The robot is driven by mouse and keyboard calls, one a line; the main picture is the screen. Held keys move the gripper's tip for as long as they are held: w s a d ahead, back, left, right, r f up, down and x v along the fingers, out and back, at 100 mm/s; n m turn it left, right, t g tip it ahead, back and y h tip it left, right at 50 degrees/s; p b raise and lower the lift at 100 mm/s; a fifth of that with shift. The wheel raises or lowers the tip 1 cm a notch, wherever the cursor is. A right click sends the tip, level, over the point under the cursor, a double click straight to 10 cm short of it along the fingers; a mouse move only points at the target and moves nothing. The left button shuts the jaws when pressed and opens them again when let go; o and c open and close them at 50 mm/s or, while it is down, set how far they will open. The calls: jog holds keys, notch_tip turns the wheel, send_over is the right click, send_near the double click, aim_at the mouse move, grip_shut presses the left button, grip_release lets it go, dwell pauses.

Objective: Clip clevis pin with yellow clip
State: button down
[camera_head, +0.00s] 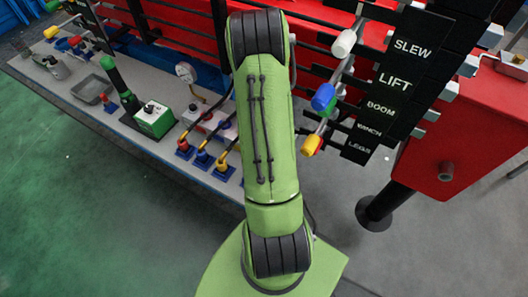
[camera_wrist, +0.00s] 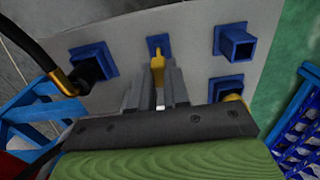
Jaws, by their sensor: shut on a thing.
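In the wrist view, my gripper (camera_wrist: 158,88) points at a grey panel, its two grey fingers close around a narrow yellow piece (camera_wrist: 157,63). This may be the yellow clip; its shape is largely hidden between the fingers. Its far end overlaps a small blue square fitting (camera_wrist: 153,42) on the panel; I cannot tell whether they touch. I cannot make out the clevis pin in either view. In the head view my green arm hides the gripper.
Blue square sockets stand around the fingers: one at upper right (camera_wrist: 236,43), one at lower right (camera_wrist: 226,84) with yellow beside it, and one at left (camera_wrist: 93,62) near a black hose (camera_wrist: 40,61). The head view shows a lever bank with label plates (camera_head: 404,75) and a green-and-white box (camera_head: 155,120).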

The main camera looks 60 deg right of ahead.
jog(key=shift+r+p, duration=1.6)
jog(key=shift+r, duration=0.75)
jog(key=shift+f, duration=0.1)
